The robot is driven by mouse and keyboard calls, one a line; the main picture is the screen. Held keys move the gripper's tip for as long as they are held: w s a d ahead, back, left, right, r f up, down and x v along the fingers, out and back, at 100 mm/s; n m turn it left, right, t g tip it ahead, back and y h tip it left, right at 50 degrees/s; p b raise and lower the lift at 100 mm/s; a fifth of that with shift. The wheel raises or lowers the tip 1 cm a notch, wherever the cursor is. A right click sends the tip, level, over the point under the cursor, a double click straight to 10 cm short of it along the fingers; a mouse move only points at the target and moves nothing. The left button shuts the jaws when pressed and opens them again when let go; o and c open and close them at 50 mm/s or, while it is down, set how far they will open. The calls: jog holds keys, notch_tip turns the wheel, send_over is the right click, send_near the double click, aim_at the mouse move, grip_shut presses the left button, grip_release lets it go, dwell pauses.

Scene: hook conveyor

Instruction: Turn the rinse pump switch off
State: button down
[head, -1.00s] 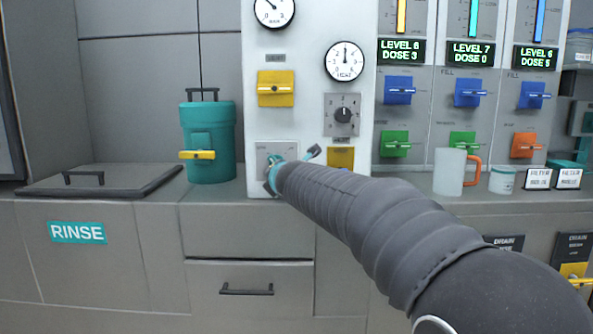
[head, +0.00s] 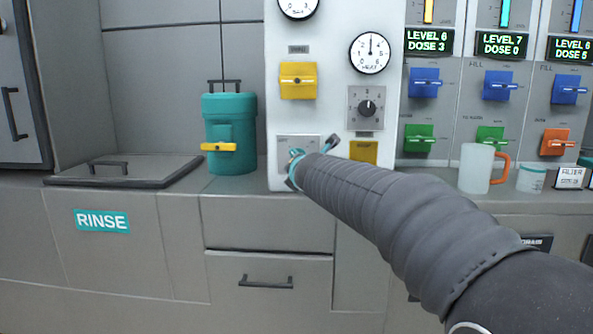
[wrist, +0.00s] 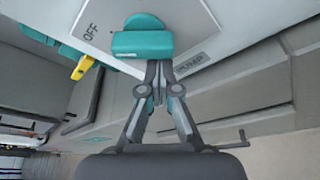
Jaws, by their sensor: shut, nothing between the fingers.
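The rinse pump switch is a teal lever (wrist: 142,42) on a pale plate marked OFF and PUMP in the wrist view. My arm and gripper hide most of the switch there.
A teal canister (head: 230,130) with a yellow tap stands left on the counter (head: 240,183). A mug (head: 475,168) stands right, below green switches.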

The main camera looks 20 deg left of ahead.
jog(key=f+b, duration=0.1)
jog(key=a+f+b, duration=0.2)
jog(key=shift+s+a, duration=0.1)
jog(key=shift+s, duration=0.15)
send_near(285, 178)
jog(key=v, duration=0.5)
jog(key=shift+s+r+b, duration=0.15)
jog(key=shift+s+b, duration=0.2)
